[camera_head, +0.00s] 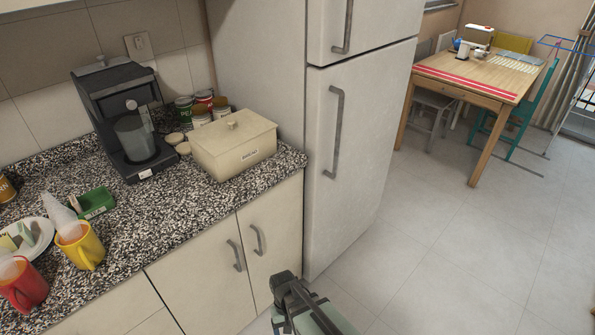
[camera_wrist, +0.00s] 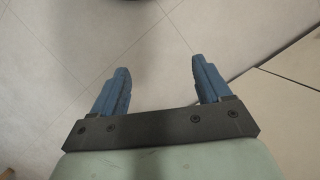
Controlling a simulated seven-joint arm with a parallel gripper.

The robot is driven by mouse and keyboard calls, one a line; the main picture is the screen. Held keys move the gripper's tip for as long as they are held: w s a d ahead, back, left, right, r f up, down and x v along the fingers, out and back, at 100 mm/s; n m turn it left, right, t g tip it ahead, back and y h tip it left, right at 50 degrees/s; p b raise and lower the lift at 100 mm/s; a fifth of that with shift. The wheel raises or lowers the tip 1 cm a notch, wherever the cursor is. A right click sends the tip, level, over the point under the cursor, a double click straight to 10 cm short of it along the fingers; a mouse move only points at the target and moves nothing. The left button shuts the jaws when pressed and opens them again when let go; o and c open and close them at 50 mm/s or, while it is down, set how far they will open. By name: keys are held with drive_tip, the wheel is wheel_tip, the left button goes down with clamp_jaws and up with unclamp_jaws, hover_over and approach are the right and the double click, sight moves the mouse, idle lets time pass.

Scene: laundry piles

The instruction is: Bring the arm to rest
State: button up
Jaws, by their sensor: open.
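My gripper (camera_wrist: 158,80) shows in the wrist view with its two blue fingers spread apart and nothing between them. It points down over the tiled floor. In the head view my arm (camera_head: 310,310) shows at the bottom centre, low in front of the cream cabinet doors (camera_head: 205,275) and the fridge's base. The fingers cannot be made out there. No object is held.
A speckled counter (camera_head: 170,215) on the left bears a coffee machine (camera_head: 122,115), a bread box (camera_head: 233,145), a yellow mug (camera_head: 82,247) and a red mug (camera_head: 24,284). A fridge (camera_head: 365,130) stands at centre. Open floor (camera_head: 450,240) lies right, before a wooden table (camera_head: 475,75).

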drive_tip(key=s+d+f+m+g, duration=0.1)
drive_tip(key=s+d+f, duration=0.2)
drive_tip(key=s+d, duration=0.2)
drive_tip(key=s+d+f+m+g, duration=0.1)
drive_tip(key=s+d+f, duration=0.2)
drive_tip(key=s+d, duration=0.3)
drive_tip(key=s+d+f+m+g+y, duration=0.1)
drive_tip(key=s+d+f, duration=0.2)
drive_tip(key=s+d, duration=0.2)
drive_tip(key=d, duration=0.3)
drive_tip(key=shift+s+d+f, duration=0.15)
drive_tip(key=shift+s+f, duration=0.05)
drive_tip(key=shift+s, duration=0.15)
